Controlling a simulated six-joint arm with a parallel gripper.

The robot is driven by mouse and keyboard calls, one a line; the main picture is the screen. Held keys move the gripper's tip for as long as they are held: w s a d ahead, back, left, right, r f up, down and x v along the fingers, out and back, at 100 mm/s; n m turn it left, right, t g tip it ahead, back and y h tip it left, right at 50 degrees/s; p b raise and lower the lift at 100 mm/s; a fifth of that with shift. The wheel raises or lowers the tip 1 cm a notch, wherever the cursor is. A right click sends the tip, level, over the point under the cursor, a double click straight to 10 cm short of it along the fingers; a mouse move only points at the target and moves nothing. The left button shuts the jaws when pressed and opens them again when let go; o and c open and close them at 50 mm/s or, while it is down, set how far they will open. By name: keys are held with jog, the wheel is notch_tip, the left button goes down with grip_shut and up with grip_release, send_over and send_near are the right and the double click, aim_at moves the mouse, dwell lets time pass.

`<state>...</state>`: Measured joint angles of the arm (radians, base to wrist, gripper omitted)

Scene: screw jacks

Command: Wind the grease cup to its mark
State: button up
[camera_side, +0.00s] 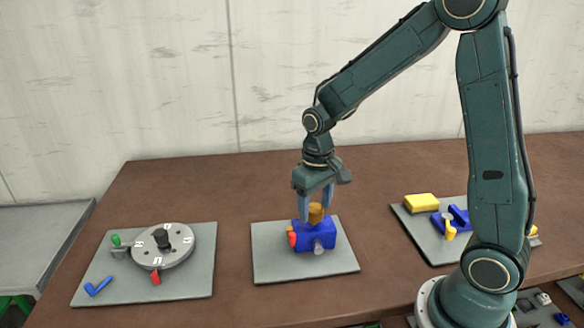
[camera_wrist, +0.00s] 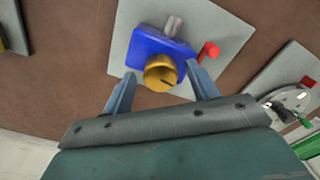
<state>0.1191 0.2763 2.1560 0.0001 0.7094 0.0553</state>
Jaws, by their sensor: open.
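The grease cup (camera_side: 316,212) is a short gold cylinder on top of a blue block (camera_side: 314,238). The block stands on a grey plate (camera_side: 275,268) in the middle of the table. A red part (camera_side: 292,238) and a grey stub (camera_side: 318,247) stick out of the block. My gripper (camera_side: 317,208) points down over the cup. In the wrist view the cup (camera_wrist: 160,73) shows a dark line on its face. The two blue fingers of my gripper (camera_wrist: 161,84) are open, one on each side of the cup. I cannot tell whether either finger touches it.
On the left, a grey plate (camera_side: 190,285) bears a numbered dial (camera_side: 163,246) with a black knob, a red pointer and a blue tick. On the right, another plate (camera_side: 415,230) carries a yellow block (camera_side: 421,202) and a blue part with a yellow handle. Brown table is bare between the plates.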

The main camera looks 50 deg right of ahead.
aim_at(316, 208)
notch_tip(316, 208, up, 14)
jog(key=shift+f, duration=0.2)
dwell(0.4)
dwell(0.4)
jog(key=s+a+r+n+t, duration=0.1)
jog(key=s+a+t, duration=0.1)
jog(key=s, duration=0.6)
jog(key=s+a+r+n+t, duration=0.1)
jog(key=s+a+t, duration=0.1)
jog(key=s, duration=0.7)
jog(key=shift+t, duration=0.8)
jog(key=shift+s+a+r, duration=0.1)
